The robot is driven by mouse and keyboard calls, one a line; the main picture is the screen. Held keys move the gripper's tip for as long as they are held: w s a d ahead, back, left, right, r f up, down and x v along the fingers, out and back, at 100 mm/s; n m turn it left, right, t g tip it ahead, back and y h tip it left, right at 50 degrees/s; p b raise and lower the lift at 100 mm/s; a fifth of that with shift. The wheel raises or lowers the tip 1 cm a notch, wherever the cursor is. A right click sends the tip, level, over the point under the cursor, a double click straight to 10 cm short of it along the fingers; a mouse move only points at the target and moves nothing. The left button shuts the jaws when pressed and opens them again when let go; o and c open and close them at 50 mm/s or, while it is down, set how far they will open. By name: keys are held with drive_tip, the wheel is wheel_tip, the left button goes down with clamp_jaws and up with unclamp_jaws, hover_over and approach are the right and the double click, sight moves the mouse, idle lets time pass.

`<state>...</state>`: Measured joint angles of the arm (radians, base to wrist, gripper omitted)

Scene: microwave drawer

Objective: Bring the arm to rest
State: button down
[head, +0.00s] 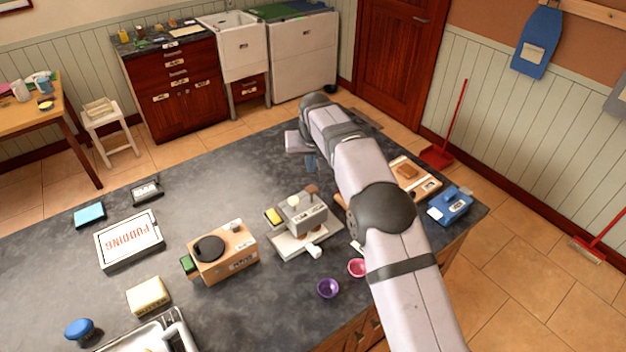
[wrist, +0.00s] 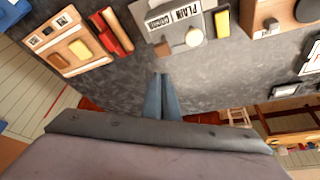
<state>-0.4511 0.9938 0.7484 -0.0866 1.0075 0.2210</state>
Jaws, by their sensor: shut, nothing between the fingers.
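My gripper (head: 311,161) hangs from the end of my arm above the far right part of the dark worktop (head: 200,204). In the wrist view, its two blue fingers (wrist: 160,97) are together with nothing between them. They are apart from the objects on the worktop. My arm reaches from the lower right of the head view toward the back and hides part of the worktop behind it.
A grey machine (head: 303,215) on a pale board and a wooden box with a black disc (head: 222,250) stand on the worktop. A wooden board (head: 418,178) and a blue box (head: 451,205) lie right of my arm. Purple (head: 328,288) and pink (head: 357,267) bowls sit in front. The worktop's back middle is clear.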

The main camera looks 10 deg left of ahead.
drive_tip(key=s+d+f+m+g+h+b, duration=0.15)
drive_tip(key=s+d+f+b, duration=0.25)
drive_tip(key=s+d, duration=0.8)
drive_tip(key=s+d+f+m+g+b, duration=0.1)
drive_tip(key=s+d+f+g+b, duration=0.2)
drive_tip(key=s+d, duration=0.8)
drive_tip(key=s+d+f+b, duration=0.1)
drive_tip(key=s+d+f, duration=0.1)
drive_tip(key=s, duration=0.6)
drive_tip(key=s+d+f+b, duration=0.1)
drive_tip(key=s+d+f, duration=0.1)
drive_tip(key=s+f, duration=0.3)
drive_tip(key=s, duration=0.3)
drive_tip(key=shift+d+b, duration=0.3)
drive_tip(key=shift+b, duration=0.05)
